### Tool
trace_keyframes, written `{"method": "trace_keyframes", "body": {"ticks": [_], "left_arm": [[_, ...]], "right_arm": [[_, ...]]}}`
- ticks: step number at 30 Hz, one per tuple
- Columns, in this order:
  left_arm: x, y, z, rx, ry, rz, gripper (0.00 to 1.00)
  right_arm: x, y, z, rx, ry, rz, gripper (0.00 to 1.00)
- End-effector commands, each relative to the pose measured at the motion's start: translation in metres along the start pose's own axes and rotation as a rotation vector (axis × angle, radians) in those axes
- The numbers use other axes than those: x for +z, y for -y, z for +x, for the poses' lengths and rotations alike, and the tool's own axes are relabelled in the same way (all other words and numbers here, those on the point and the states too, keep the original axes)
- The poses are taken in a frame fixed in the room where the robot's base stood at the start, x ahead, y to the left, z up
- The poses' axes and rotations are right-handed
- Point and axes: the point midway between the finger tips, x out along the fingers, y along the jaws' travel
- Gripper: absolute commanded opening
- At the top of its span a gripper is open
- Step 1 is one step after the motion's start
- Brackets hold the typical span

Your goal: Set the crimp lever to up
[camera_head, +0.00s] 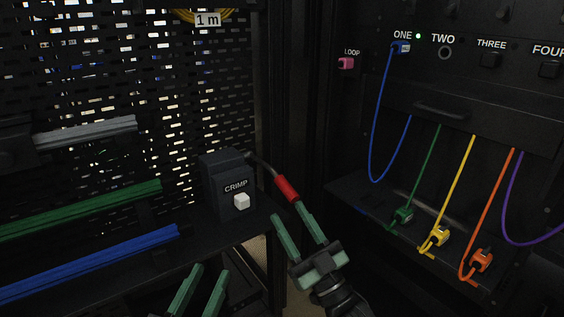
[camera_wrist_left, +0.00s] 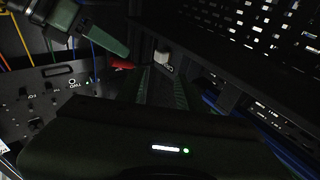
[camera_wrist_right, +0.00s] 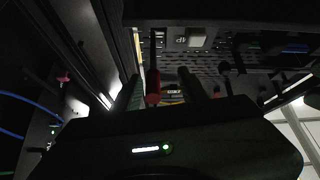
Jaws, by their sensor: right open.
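The grey crimp box (camera_head: 222,172), labelled CRIMP with a white button (camera_head: 241,202), stands on the shelf. Its lever leaves the box's right side as a thin metal rod and ends in a red handle (camera_head: 287,188), slanting down to the right. My right gripper (camera_head: 288,211) is open just below the handle, its fingers pointing up at it. In the right wrist view the red handle (camera_wrist_right: 153,88) shows between the fingers, nearer the left one; contact cannot be told. My left gripper (camera_head: 211,271) is open and empty, low in front of the shelf.
Green (camera_head: 90,208) and blue (camera_head: 95,262) cable bundles lie left of the box before a perforated panel (camera_head: 120,70). At the right, a rack panel carries a blue plug (camera_head: 401,47) at ONE; green, yellow and orange plugs sit on a ledge below. A pink LOOP plug (camera_head: 346,63) is nearby.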

Motion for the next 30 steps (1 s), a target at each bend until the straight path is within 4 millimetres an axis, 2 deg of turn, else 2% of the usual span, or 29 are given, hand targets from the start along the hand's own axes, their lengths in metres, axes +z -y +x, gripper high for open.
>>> {"method": "trace_keyframes", "body": {"ticks": [4,14,24,30], "left_arm": [[-0.009,-0.002,-0.002,0.002,-0.022,-0.004,0.36],[-0.027,-0.004,-0.002,0.007,-0.115,-0.007,0.36],[-0.055,-0.007,-0.006,0.015,-0.267,-0.012,0.36],[-0.066,-0.008,-0.009,0.017,-0.325,-0.014,0.36]], "right_arm": [[-0.004,-0.008,0.008,-0.014,-0.053,-0.017,0.43],[-0.019,-0.013,0.021,-0.023,-0.145,-0.028,0.43],[-0.026,-0.011,0.072,-0.024,-0.145,-0.028,0.43],[-0.028,-0.01,0.088,-0.023,-0.142,-0.027,0.43]]}}
